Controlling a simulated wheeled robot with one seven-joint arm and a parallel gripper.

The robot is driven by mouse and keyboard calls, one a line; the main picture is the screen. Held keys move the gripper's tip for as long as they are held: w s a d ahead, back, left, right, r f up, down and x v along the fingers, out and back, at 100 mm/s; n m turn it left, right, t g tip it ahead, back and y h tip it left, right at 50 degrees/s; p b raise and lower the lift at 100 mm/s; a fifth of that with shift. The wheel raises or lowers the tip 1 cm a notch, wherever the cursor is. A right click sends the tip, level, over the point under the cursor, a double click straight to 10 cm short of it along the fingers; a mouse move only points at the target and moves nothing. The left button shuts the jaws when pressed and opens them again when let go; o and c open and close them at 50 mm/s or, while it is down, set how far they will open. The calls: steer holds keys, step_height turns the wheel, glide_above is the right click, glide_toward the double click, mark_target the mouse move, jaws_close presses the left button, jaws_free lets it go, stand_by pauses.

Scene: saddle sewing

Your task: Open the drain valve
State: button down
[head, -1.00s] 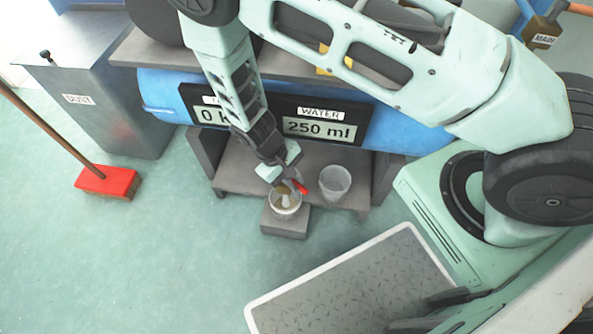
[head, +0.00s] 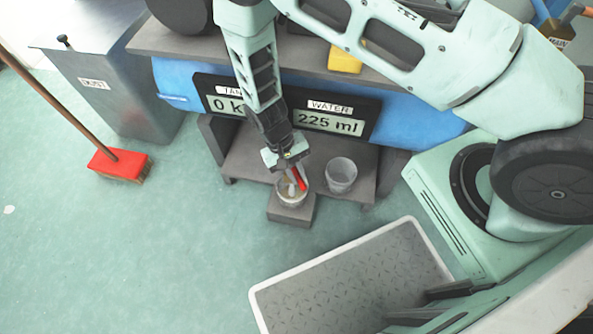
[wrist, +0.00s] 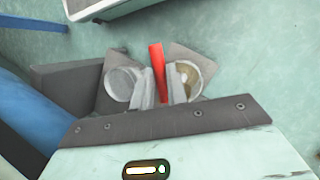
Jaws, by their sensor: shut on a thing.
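The drain valve's red lever (head: 299,179) shows below the blue tank (head: 430,125), beside my gripper (head: 293,177). In the wrist view the red lever (wrist: 157,70) stands between the two fingers of my gripper (wrist: 160,88), which is shut on it. A cup with brownish content (head: 293,198) stands under the gripper on a small grey block (head: 290,213); the cup also shows in the wrist view (wrist: 205,66). The display panel (head: 290,118) reads 225 ml under WATER; the other reading is partly hidden by my arm. The valve body is hidden.
A clear cup (head: 341,175) stands on the grey shelf (head: 245,160) right of the gripper. A metal DUST bin (head: 125,105) and a red broom (head: 118,165) are at the left. A grey tray-like platform (head: 350,285) lies in front. Floor at front left is clear.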

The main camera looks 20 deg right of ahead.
mark_target(296, 176)
steer(key=c, duration=1.4)
jaws_free()
step_height(296, 176, up, 10)
steer(key=p, duration=0.3)
